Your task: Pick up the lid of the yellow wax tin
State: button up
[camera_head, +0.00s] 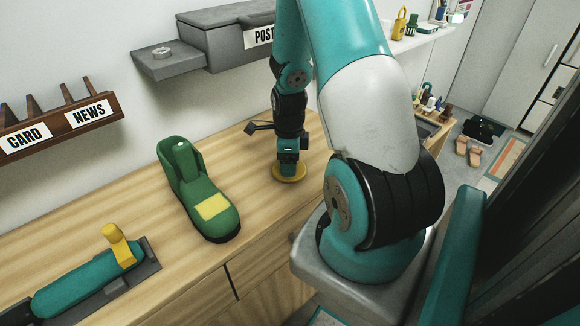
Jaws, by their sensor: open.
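A flat, round yellow thing (289,178), which looks like the wax tin or its lid, lies on the wooden counter. I cannot tell lid from tin at this size. My gripper (288,167) points straight down at it from above, its tips over its middle. The gripper is open, but its fingers are small and partly hide the top of the yellow thing. I cannot tell whether they touch it.
A green shoe (192,192) with a yellow patch stands on the counter (90,250) to the left. A teal tool with a yellow knob (118,245) lies front left. A grey post box (225,38) and a brown card rack (60,125) are on the wall. Bare counter surrounds the yellow thing.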

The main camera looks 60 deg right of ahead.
jog(key=shift+f, duration=0.15)
jog(key=shift+c, duration=0.2)
jog(key=c, duration=1)
